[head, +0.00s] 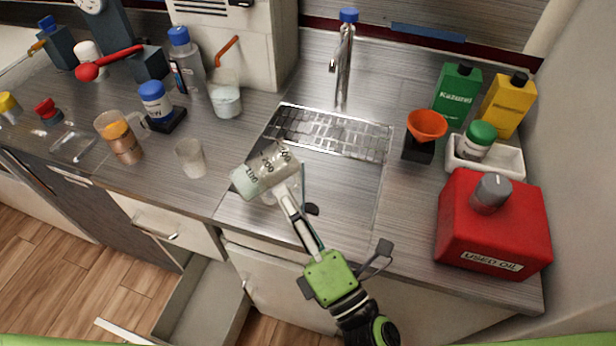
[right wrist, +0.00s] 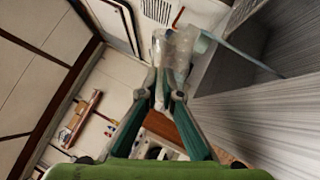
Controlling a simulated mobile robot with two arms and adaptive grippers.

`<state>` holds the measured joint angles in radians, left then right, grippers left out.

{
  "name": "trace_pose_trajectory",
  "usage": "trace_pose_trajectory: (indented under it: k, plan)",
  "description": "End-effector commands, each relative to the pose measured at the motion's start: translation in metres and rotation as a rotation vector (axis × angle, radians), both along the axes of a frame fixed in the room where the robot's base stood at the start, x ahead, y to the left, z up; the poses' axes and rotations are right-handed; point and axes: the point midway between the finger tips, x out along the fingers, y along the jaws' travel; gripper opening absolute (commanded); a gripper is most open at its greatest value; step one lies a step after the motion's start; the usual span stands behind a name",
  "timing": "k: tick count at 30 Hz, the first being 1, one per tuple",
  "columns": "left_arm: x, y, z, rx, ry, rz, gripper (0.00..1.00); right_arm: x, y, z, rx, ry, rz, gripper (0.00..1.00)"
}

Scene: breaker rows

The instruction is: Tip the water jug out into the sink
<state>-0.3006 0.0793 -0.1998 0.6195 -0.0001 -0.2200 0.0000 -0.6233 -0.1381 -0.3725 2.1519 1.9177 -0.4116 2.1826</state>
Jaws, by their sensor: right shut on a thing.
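A clear water jug (head: 268,170) with dark markings is tipped on its side above the left part of the sink (head: 345,195). Pale content shows at its left end. My right gripper (head: 285,195) is shut on the jug from the front. In the right wrist view the clear jug (right wrist: 178,50) is between my fingertips (right wrist: 165,90), and a pale strip runs off to its right; I cannot tell whether it is liquid. The part of the jug at the fingers is partly hidden. My left gripper is not in view.
A faucet (head: 342,65) and a metal rack (head: 325,132) are at the sink's back. A translucent cup (head: 190,157) stands left of the jug. Orange funnel (head: 427,125), bottles and a red oil can (head: 490,225) stand right. An open drawer (head: 205,300) sits below.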

Motion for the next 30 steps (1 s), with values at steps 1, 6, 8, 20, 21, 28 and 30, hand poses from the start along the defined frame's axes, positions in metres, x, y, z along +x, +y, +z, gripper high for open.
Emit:
trace_pose_trajectory:
  k: [1,6,8,20,21,28,30]
  plan:
    - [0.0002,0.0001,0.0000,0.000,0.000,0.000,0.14,0.0001,-0.0001,0.0008,0.007,0.001,0.000,0.00]
    - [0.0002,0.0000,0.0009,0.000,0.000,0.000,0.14,0.0008,-0.0017,0.0018,0.022,0.005,0.001,0.00]
    - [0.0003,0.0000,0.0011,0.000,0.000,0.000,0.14,0.0011,-0.0022,0.0020,0.027,0.006,0.002,0.00]
    - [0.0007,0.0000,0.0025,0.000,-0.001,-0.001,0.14,0.0026,-0.0055,0.0037,0.058,0.011,0.004,0.00]
    - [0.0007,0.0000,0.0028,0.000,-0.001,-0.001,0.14,0.0028,-0.0058,0.0040,0.062,0.011,0.004,0.00]
    - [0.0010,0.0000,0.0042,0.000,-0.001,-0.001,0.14,0.0042,-0.0079,0.0066,0.086,0.013,0.002,0.00]
    - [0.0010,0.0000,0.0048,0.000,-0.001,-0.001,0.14,0.0048,-0.0085,0.0076,0.093,0.014,0.001,0.00]
